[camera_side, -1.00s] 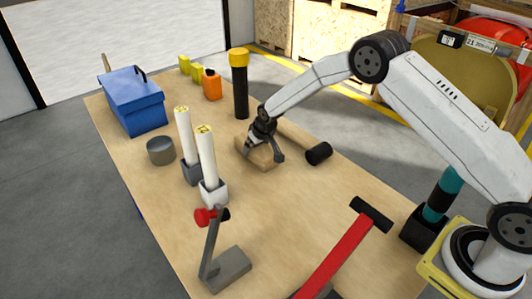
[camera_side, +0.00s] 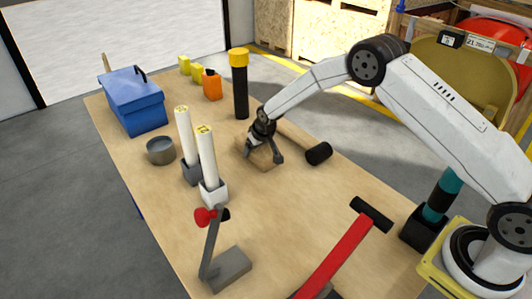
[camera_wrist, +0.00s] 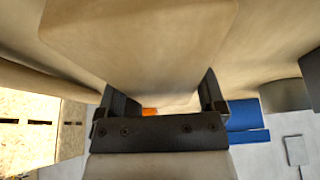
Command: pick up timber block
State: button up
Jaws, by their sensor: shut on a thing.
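The timber block (camera_side: 259,155) is a pale wooden block near the middle of the table in the side view. My gripper (camera_side: 263,150) is over it from above, shut on it with a finger on either side. In the wrist view the block (camera_wrist: 140,40) fills the upper middle of the picture, between the two dark fingers of my gripper (camera_wrist: 162,95). The block's underside is hidden, and I cannot tell whether it touches the table.
A black-headed mallet (camera_side: 318,153) lies close to the right of the block. Two white cylinders (camera_side: 207,155) in grey holders and a grey round tin (camera_side: 160,151) stand to the left. A black post with yellow top (camera_side: 240,85) stands behind. A red-handled hammer (camera_side: 340,255) lies in front.

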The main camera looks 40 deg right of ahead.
jog(key=shift+r, duration=0.2)
jog(key=shift+r, duration=0.5)
notch_tip(320, 180, up, 2)
jog(key=s+r, duration=0.4)
jog(key=r, duration=0.1)
jog(key=shift+s+r, duration=0.15)
jog(key=shift+s, duration=0.1)
jog(key=s+r, duration=0.4)
jog(key=s, duration=0.5)
jog(key=shift+s+d+r, duration=0.15)
jog(key=shift+s+d, duration=0.05)
jog(key=shift+s, duration=0.05)
